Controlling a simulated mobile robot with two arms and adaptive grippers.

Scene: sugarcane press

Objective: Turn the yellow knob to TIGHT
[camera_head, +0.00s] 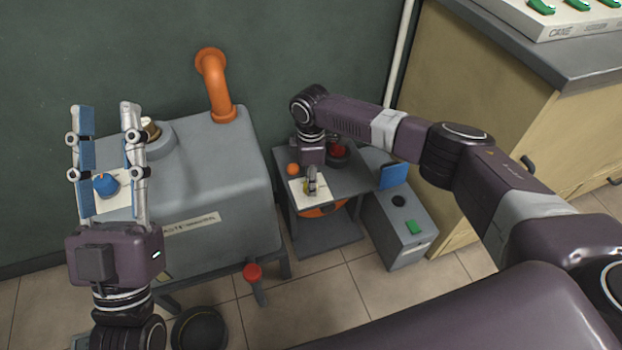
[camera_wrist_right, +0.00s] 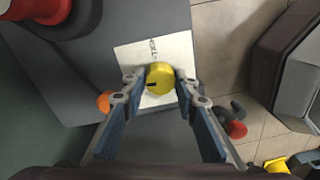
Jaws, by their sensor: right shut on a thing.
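The yellow knob (camera_wrist_right: 160,74) sits on a white label plate (camera_wrist_right: 175,45) in the right wrist view. A short black mark on the knob points left in that view. Lettering on the plate is only partly visible and I cannot read it surely. My right gripper (camera_wrist_right: 160,86) is shut on the knob, one fingertip on each side. In the head view the right gripper (camera_head: 312,178) reaches down to the white plate (camera_head: 298,197) on the low grey stand, and mostly hides the knob. My left gripper (camera_head: 107,108) is open and empty, pointing up at the left.
A blue knob (camera_head: 105,185) on a white plate shows behind my left gripper, on the grey machine (camera_head: 215,190) with an orange pipe (camera_head: 213,80). A grey box with a green button (camera_head: 413,227) stands right of the stand. A cabinet (camera_head: 500,110) is further right.

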